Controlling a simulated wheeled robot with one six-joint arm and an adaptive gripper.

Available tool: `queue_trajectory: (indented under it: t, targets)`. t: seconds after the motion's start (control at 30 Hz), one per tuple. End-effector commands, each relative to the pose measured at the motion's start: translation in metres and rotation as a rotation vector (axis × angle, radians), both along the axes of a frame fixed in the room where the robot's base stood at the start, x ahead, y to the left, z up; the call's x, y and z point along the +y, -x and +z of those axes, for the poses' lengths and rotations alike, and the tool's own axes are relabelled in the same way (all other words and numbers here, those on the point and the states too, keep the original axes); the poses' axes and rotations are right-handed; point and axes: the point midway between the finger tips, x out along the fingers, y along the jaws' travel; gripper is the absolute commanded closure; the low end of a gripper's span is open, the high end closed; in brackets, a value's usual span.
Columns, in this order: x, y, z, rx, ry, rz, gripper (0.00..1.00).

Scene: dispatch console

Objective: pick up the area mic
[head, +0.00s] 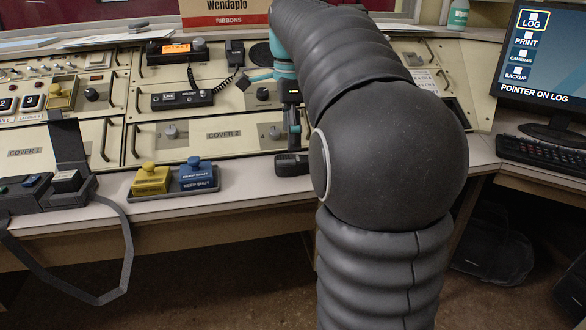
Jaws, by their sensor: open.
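The labels are too small to tell which is the area mic. My gripper (293,148) points down over the right part of the console, to the right of and nearer than the corded mic. It is open. A dark rounded piece (291,164) shows at the console's front edge below it; whether they touch cannot be told.
Yellow (151,180) and blue (198,174) blocks sit in a tray on the front ledge. A grey strap (125,250) hangs at left. A radio with an orange display (176,49) stands behind. A monitor (545,55) and keyboard (545,152) are at right. My arm hides the console's right part.

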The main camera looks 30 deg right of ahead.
Motion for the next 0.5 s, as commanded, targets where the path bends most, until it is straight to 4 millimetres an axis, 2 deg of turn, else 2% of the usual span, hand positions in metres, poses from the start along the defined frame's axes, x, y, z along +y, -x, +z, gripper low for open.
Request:
queue_trajectory:
  t: [0.03, 0.27, 0.5]
  targets:
    - [0.0, 0.0, -0.006, 0.001, 0.0, 0.0, 0.12]
    - [-0.001, 0.0, -0.02, 0.001, 0.0, 0.0, 0.12]
    - [-0.007, -0.002, -0.052, 0.001, 0.0, 0.0, 0.12]
